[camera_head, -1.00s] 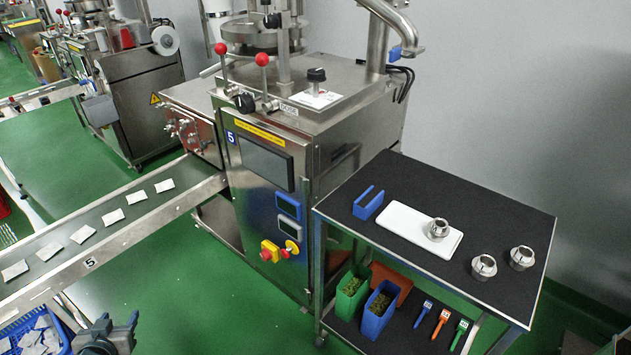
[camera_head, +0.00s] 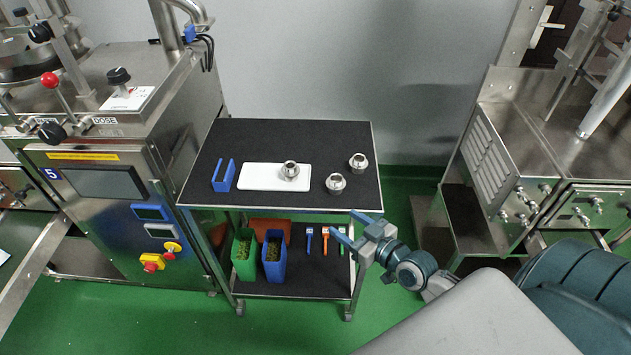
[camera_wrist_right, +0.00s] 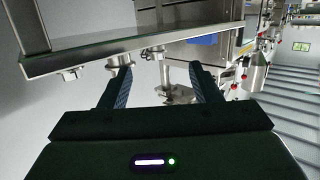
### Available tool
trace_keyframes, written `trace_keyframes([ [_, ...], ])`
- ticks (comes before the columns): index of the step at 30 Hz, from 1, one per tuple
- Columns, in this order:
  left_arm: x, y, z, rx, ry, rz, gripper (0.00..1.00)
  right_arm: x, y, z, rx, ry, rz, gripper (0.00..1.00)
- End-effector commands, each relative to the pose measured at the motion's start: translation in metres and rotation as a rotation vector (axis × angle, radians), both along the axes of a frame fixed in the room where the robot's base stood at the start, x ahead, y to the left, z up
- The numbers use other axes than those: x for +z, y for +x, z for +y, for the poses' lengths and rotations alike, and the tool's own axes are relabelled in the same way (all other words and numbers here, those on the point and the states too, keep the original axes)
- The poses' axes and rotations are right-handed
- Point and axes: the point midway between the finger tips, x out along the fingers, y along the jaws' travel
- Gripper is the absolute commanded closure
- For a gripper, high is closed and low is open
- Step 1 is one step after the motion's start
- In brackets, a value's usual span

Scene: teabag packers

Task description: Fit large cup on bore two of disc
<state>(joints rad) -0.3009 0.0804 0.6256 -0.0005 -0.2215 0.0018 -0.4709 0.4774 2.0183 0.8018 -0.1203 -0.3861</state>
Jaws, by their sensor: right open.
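Three metal cups stand on the black top of the cart: one (camera_head: 290,170) on the white tray (camera_head: 252,184), one (camera_head: 335,184) near the front edge, and one (camera_head: 358,162) farther back at the right. I cannot tell surely which is the large one. My right gripper (camera_head: 350,227) is open and empty, in front of the cart's front right edge. My left gripper is out of view.
A blue holder (camera_head: 223,175) stands left of the tray. The lower shelf (camera_head: 310,283) holds green (camera_head: 244,262) and blue (camera_head: 273,262) bins and several small scoops. Another steel machine (camera_head: 510,160) stands at the right.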

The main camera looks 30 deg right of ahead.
Motion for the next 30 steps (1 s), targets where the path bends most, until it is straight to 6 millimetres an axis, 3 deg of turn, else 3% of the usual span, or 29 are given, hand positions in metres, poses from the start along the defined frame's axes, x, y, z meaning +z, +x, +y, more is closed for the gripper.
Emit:
trace_keyframes([
  [6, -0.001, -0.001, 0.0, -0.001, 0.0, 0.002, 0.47, 0.015, 0.014, -0.037, -0.085, 0.026, -0.13, 0.43],
  [10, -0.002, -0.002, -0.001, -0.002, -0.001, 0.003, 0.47, 0.02, 0.019, -0.05, -0.116, 0.033, -0.172, 0.43],
  [21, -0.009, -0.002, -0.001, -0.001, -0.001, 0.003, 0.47, 0.02, 0.065, -0.046, -0.124, 0.037, -0.178, 0.43],
  [30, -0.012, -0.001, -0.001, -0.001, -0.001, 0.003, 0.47, 0.021, 0.089, -0.044, -0.123, 0.037, -0.178, 0.43],
])
